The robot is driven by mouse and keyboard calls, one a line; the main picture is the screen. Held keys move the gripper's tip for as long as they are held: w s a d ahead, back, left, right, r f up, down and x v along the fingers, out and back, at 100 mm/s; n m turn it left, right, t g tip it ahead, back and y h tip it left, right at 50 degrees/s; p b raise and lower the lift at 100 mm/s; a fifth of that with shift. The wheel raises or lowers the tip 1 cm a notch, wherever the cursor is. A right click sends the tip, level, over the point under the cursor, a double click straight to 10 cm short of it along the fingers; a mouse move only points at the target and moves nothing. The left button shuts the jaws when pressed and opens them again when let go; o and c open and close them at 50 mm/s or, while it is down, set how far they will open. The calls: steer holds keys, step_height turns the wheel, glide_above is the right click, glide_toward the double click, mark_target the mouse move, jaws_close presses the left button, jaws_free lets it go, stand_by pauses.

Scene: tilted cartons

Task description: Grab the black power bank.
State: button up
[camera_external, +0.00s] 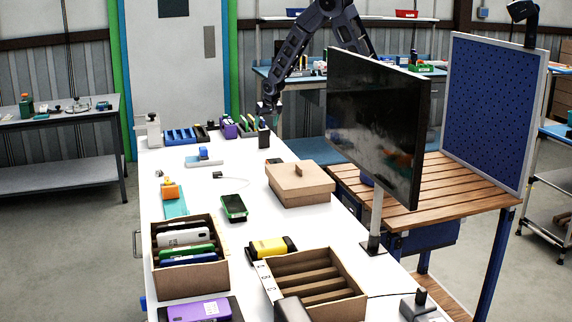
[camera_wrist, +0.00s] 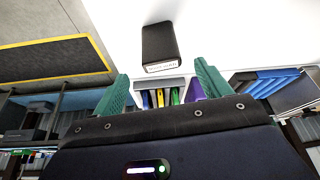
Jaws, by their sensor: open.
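The black power bank (camera_wrist: 160,42) lies ahead of my gripper (camera_wrist: 161,72) in the wrist view, a dark block with a white label on its near edge. It sits between the lines of the two green fingers, beyond their tips, and nothing is gripped. In the external view a small black block (camera_external: 264,139), which looks like the same power bank, stands on the far part of the white table. My gripper (camera_external: 269,108) is just above and behind it there, small in the picture. The fingers are apart and empty.
Slotted racks with a blue rack (camera_external: 184,134) and a purple item (camera_external: 228,128) stand close by. A lidded carton (camera_external: 300,184), a black phone-like device (camera_external: 234,206) and open cartons (camera_external: 190,278) are nearer on the table. A large monitor (camera_external: 378,120) stands at the right.

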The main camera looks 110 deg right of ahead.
mark_target(263, 137)
steer(key=shift+a+x, duration=0.15)
steer(key=shift+x, duration=2)
steer(key=shift+a+x, duration=0.15)
steer(key=shift+x, duration=2.05)
steer(key=shift+f, duration=0.1)
steer(key=shift+c, duration=0.5)
steer(key=c, duration=1.1)
